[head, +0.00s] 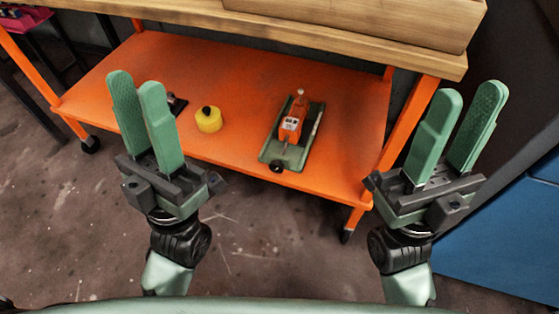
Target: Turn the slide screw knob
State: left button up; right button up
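A small device with a green base (272,153) and an orange block (294,124) sits on the orange lower shelf, right of its middle. A thin rod runs from the block toward a dark round knob (276,166) at the near end of the base. A small pale ball tops a post at the far end. My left gripper (134,78) is open and empty, left of the device. My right gripper (464,90) is open and empty, right of the device. Neither gripper touches anything.
The orange shelf (230,75) lies beneath a wooden tabletop (200,22) that overhangs its back. A yellow cylinder (208,120) with a dark top stands left of the device. A small dark object (176,104) is partly hidden behind my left gripper. A blue cabinet (510,235) stands right.

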aim_at(277, 167)
jog(key=j+z, duration=0.1)
jog(key=z, duration=0.35)
jog(key=j+z, duration=0.15)
jog(key=z, duration=0.25)
jog(key=j+z, duration=0.1)
jog(key=z, duration=0.35)
jog(key=j+z, duration=0.1)
jog(key=z, duration=0.3)
jog(key=k+j+z, duration=0.4)
jog(key=j, duration=0.15)
jog(key=k+j+z, duration=0.8)
jog(key=i+j, duration=0.1)
jog(key=j, duration=0.3)
jog(key=i+j, duration=0.1)
jog(key=j, duration=0.25)
jog(key=i+j, duration=0.1)
jog(key=j, duration=0.3)
